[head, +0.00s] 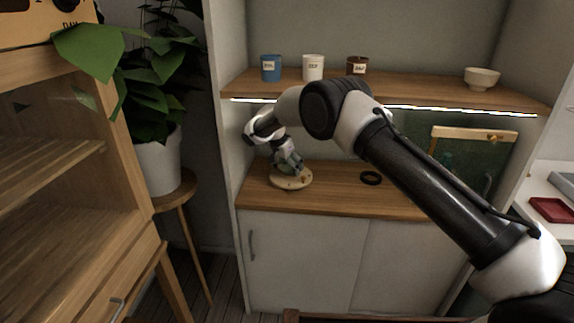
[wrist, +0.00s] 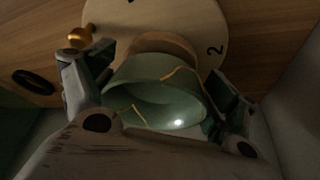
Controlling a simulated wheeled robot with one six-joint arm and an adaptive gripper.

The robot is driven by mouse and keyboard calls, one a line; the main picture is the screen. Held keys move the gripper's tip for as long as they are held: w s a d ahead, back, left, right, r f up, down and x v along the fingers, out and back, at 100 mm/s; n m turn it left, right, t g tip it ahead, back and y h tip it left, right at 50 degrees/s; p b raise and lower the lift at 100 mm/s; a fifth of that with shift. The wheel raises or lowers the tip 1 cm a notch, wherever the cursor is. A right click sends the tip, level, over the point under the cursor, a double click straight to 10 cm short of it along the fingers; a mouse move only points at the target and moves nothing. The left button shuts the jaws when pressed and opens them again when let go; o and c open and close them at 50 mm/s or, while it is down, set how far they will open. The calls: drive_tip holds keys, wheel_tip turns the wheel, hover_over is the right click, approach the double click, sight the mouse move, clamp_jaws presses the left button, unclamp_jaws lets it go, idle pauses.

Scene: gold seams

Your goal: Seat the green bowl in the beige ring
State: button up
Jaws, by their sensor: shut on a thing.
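The green bowl (wrist: 150,92) with gold seams is between the two fingers of my gripper (wrist: 152,82), which is shut on it. The bowl appears tilted in the wrist view, its open mouth toward the camera. The beige ring (wrist: 166,42) shows just beyond the bowl on a round wooden board (wrist: 112,20); the bowl hides much of it. I cannot tell whether bowl and ring touch. In the head view my gripper (head: 288,163) is low over the round board (head: 293,183), and the bowl is mostly hidden.
A gold knob (wrist: 80,37) stands on the board's edge beside a printed number. A black ring (head: 371,178) lies on the counter (head: 335,195) to the right. Blue, white and brown mugs and a cream bowl (head: 482,78) stand on the shelf above. A pale side wall is close on the left.

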drive_tip(key=shift+f, duration=0.55)
drive_tip(key=o, duration=1)
drive_tip(key=shift+o, duration=0.2)
